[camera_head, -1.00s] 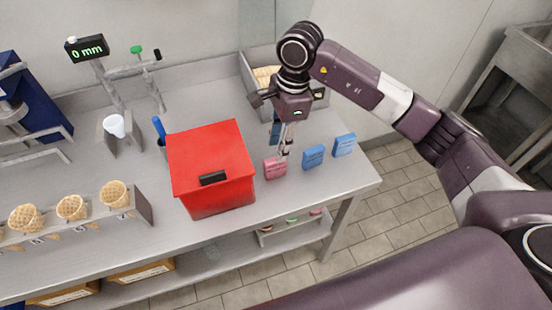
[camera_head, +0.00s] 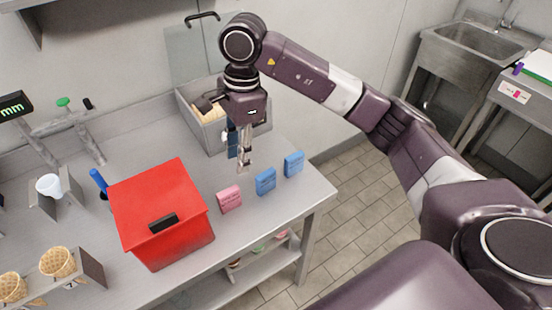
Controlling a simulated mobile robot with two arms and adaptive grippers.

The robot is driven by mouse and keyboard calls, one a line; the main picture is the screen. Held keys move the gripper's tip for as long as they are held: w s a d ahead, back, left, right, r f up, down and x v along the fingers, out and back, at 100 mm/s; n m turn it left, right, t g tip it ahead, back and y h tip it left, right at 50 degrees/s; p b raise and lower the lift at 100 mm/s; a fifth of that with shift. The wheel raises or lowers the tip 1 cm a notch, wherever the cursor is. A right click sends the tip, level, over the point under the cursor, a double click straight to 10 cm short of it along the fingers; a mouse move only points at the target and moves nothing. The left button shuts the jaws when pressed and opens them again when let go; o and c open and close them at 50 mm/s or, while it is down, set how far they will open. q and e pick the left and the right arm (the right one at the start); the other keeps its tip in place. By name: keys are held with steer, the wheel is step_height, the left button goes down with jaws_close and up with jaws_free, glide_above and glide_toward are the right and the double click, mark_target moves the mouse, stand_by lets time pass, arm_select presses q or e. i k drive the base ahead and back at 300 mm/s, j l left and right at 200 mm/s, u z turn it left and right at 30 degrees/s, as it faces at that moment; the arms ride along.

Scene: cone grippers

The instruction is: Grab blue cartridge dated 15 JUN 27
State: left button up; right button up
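Two blue cartridges stand upright near the right end of the steel table: one in the middle (camera_head: 265,181) and one farther right (camera_head: 293,164). A pink cartridge (camera_head: 230,199) stands to their left. The dates on them are too small to read. My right gripper (camera_head: 244,168) points down just behind the pink cartridge and to the left of the blue ones, apart from them. Its fingers look close together, but their opening is unclear at this angle. A dark blue shape (camera_head: 232,142) shows beside the fingers; I cannot tell what it is. My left gripper is out of view.
A red box (camera_head: 160,205) with a black handle stands left of the cartridges. A metal bin (camera_head: 197,118) with cones is behind the gripper. Waffle cones (camera_head: 58,263) sit in a holder at lower left. The table's right edge lies just beyond the cartridges.

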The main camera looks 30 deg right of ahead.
mark_target(294, 163)
steer(key=z, duration=1.05)
steer(key=i+u, duration=0.35)
steer(key=u, duration=0.2)
